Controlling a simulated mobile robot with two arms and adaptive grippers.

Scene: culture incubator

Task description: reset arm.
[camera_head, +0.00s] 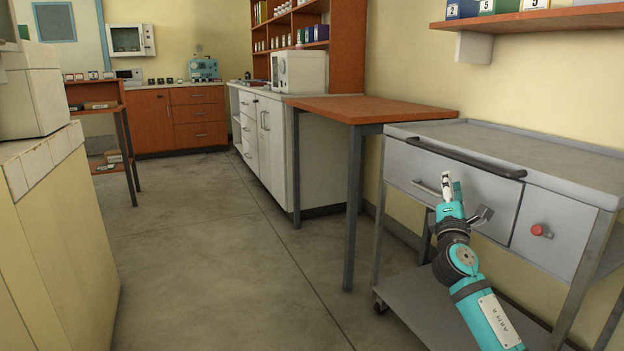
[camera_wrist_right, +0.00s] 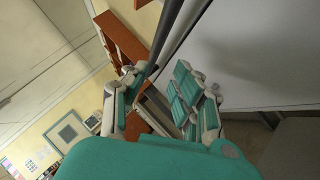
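My right gripper (camera_head: 466,196) is at the right in the head view, in front of the grey metal cart (camera_head: 400,195). Its fingers are spread apart, and nothing shows held between them. In the right wrist view, the gripper (camera_wrist_right: 157,88) also shows its two fingers apart, with a grey bar and an orange-brown surface beyond them. My right arm comes up from the lower right of the head view. Whether the gripper touches the cart front cannot be told. My left gripper is not in view.
The cart has a dark handle (camera_head: 466,158) and a red knob (camera_head: 541,231). An orange-topped table (camera_head: 372,108) stands beyond it. White cabinets (camera_head: 262,140) line the back right. A cream block (camera_head: 55,235) is at the left. The floor (camera_head: 215,240) between is clear.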

